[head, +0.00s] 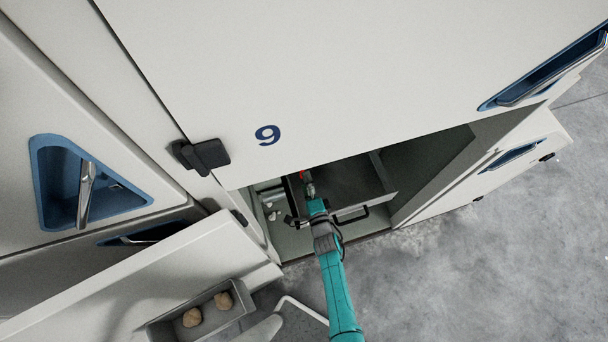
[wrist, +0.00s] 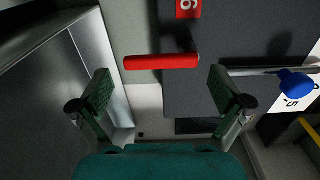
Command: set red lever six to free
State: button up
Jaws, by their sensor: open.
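The red lever (wrist: 161,62) is a straight bar lying across the wrist picture. A red tag (wrist: 187,8) above it bears a numeral that reads like a 9 or an upside-down 6. My gripper (wrist: 162,80) is open, with one green-padded finger to each side of the lever and a little below it in the picture; neither finger clearly touches it. In the head view my gripper (head: 309,188) reaches into the open low compartment, and only a small red patch (head: 303,176) shows beyond it. The lever's setting marks are not visible.
A blue knob (wrist: 295,83) on a metal rod is right of the fingers, near a white 5 label (wrist: 299,98). A metal wall (wrist: 100,60) is close at left. A panel marked 9 (head: 330,80) overhangs the compartment. A grey tray (head: 163,332) holds two brown lumps.

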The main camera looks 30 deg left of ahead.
jog(key=v, duration=0.9)
jog(key=shift+s+d, duration=0.25)
jog(key=shift+d, duration=0.05)
jog(key=shift+d, duration=0.15)
jog(key=s+d+r+n+t+h, duration=0.1)
jog(key=s+d+r+h, duration=0.2)
jog(key=d, duration=0.4)
jog(key=s+d+r+n+t+h, duration=0.1)
jog(key=s+d+r, duration=0.1)
jog(key=s+d, duration=0.4)
jog(key=s+d+r+n+t+h, duration=0.1)
jog(key=s+d+r+h, duration=0.2)
jog(key=d, duration=0.4)
jog(key=s+d+r+n+h, duration=0.2)
jog(key=s+d+r, duration=0.3)
jog(key=r, duration=0.5)
jog(key=s+d+r+n+h, duration=0.3)
jog(key=s+d+r, duration=0.3)
jog(key=r, duration=0.5)
jog(key=shift+s+r+n+h, duration=0.3)
jog(key=shift+s+h, duration=0.4)
jog(key=shift+s, duration=0.45)
